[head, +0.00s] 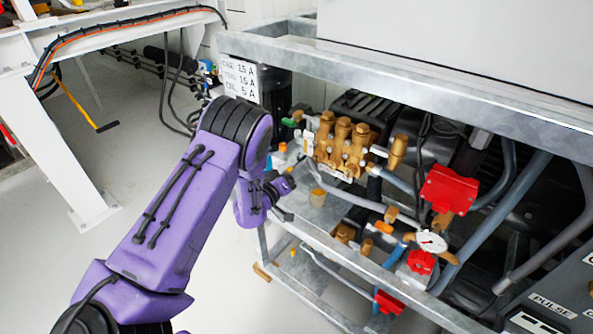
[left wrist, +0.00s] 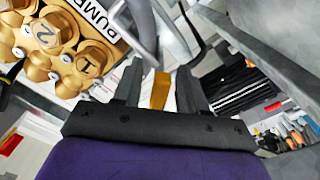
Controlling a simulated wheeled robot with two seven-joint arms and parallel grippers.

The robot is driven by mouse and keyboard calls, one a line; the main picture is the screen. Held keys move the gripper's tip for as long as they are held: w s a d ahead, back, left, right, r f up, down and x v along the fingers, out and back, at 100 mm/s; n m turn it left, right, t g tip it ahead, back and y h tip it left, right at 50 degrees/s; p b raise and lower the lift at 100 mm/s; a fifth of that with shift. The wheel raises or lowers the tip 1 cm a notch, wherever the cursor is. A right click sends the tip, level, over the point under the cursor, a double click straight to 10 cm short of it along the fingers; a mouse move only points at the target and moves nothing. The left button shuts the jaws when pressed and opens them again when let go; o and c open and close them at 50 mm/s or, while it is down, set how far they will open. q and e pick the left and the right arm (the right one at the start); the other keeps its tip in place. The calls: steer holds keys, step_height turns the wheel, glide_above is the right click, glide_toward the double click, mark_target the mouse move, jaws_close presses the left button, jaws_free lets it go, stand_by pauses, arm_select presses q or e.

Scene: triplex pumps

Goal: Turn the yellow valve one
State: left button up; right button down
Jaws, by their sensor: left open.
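My left gripper (head: 288,200) is at the front left of the metal pump frame, below and left of the brass pump. In the left wrist view its two dark fingers (left wrist: 159,78) are open and apart. A yellow-orange valve handle (left wrist: 160,90) shows between them, with a gap on each side. In the head view a small yellowish part (head: 317,197) stands just right of the gripper; I cannot tell if it is the same piece. My right gripper is not in view.
The brass pump (head: 343,143) sits close above, and its bolts also fill the upper left of the wrist view (left wrist: 50,35). Red boxes (head: 449,189), a gauge (head: 431,241) and grey pipes lie to the right. The frame's top rail (head: 400,75) overhangs.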

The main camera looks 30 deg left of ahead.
arm_select(q)
steer(key=shift+w, duration=0.35)
steer(key=shift+c, duration=0.3)
jaws_close()
steer(key=shift+f+m+b, duration=0.15)
steer(key=shift+m+b, duration=0.4)
steer(key=shift+m, duration=3.35)
